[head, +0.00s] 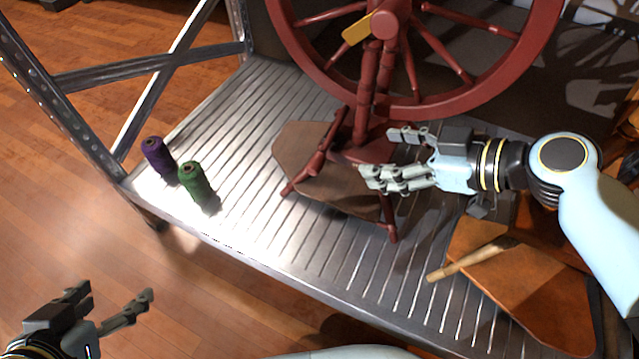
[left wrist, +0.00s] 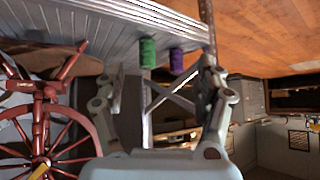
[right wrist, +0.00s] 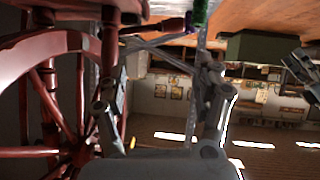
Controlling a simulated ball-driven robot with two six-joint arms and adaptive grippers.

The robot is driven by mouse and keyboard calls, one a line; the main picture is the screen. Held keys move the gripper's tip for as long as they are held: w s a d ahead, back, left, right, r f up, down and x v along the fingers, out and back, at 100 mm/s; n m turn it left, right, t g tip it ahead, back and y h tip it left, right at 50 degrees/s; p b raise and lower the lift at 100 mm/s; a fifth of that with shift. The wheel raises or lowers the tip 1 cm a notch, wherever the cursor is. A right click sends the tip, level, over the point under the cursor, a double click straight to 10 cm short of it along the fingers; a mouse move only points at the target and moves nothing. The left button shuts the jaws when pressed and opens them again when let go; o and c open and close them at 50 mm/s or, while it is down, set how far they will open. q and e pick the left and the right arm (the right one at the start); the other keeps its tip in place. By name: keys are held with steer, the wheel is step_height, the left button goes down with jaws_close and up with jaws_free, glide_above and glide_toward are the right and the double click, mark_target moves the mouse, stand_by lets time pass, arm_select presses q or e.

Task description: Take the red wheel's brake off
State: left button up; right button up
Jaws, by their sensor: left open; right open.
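The red spinning wheel (head: 425,109) stands on the ribbed metal shelf, its red rim and spokes at the top of the head view. A yellow lever (head: 357,29) sits beside the hub; it looks like the brake. The wheel also shows in the left wrist view (left wrist: 99,132), with the yellow lever (left wrist: 40,171) at the bottom edge. My right gripper (head: 381,155) is open and empty, in front of the wheel's lower frame and below the rim. Whether it touches the frame, I cannot tell. My left gripper (head: 115,294) is open and empty, over the floor in front of the shelf.
A purple spool (head: 158,157) and a green spool (head: 196,182) stand at the shelf's left end. A brown wooden board (head: 545,300) with a wooden stick (head: 465,261) lies at the right. A metal upright (head: 75,125) rises at the left. The shelf's front middle is clear.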

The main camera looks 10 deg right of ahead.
mark_target(320, 160)
arm_select(q)
steer(key=s+d+f+t+b, duration=0.1)
steer(key=s+f+t+b, duration=0.2)
steer(key=s+f+b, duration=0.55)
arm_select(e)
steer(key=shift+n+y, duration=0.8)
steer(key=shift+y, duration=0.1)
steer(key=w+a+f, duration=0.1)
steer(key=a+f, duration=0.1)
steer(key=w+a+f+b, duration=0.1)
steer(key=w+a+f, duration=0.1)
steer(key=a, duration=0.1)
steer(key=w+a+f+b, duration=0.1)
steer(key=w+a+f, duration=0.1)
steer(key=a+f, duration=0.1)
steer(key=shift+w+a, duration=0.25)
arm_select(q)
steer(key=w+d+r+t+h+b, duration=0.1)
steer(key=w+r+t, duration=0.2)
steer(key=w+r, duration=0.4)
steer(key=w, duration=0.2)
steer(key=shift+w+r+m+t, duration=0.25)
steer(key=shift+w+m+t, duration=0.05)
steer(key=shift+w+m, duration=0.1)
arm_select(e)
steer(key=shift+x, duration=1.15)
steer(key=shift+c, duration=0.4)
jaws_close()
